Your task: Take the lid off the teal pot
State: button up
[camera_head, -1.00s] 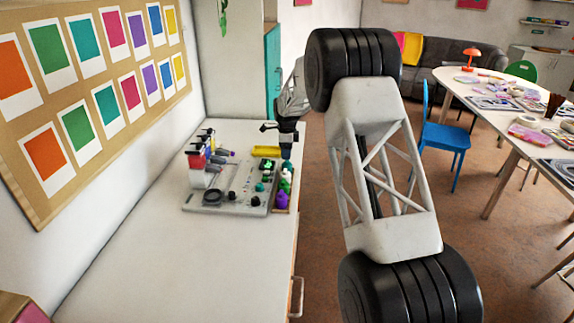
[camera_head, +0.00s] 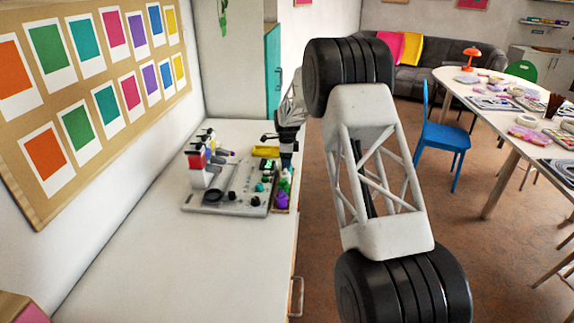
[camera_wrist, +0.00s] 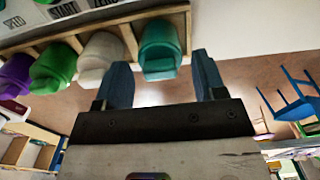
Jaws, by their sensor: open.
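The teal pot (camera_wrist: 160,42) shows in the wrist view with its teal lid (camera_wrist: 159,68) toward me. It stands at the right end of a wooden rack (camera_wrist: 120,18). My gripper (camera_wrist: 162,60) is open, and its two blue-grey fingers appear on either side of the lid in the picture. I cannot tell whether they touch it or how deep they reach. In the head view my gripper (camera_head: 286,160) is over the far end of the pot row, and the teal pot is hard to make out there.
White (camera_wrist: 101,58), green (camera_wrist: 54,68) and purple (camera_wrist: 14,75) pots stand beside the teal one in the rack. A grey board (camera_head: 230,198) with bottles and knobs lies left of the rack. The near counter (camera_head: 180,265) is clear.

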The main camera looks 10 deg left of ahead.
jog(key=c, duration=1.1)
jog(key=shift+o, duration=0.2)
jog(key=shift+r, duration=1.7)
jog(key=shift+s+d+r, duration=0.1)
jog(key=shift+s+r, duration=0.05)
jog(key=shift+s, duration=0.1)
jog(key=s+d+r, duration=0.1)
jog(key=s+d, duration=0.3)
jog(key=s, duration=1.1)
jog(key=shift+r, duration=0.15)
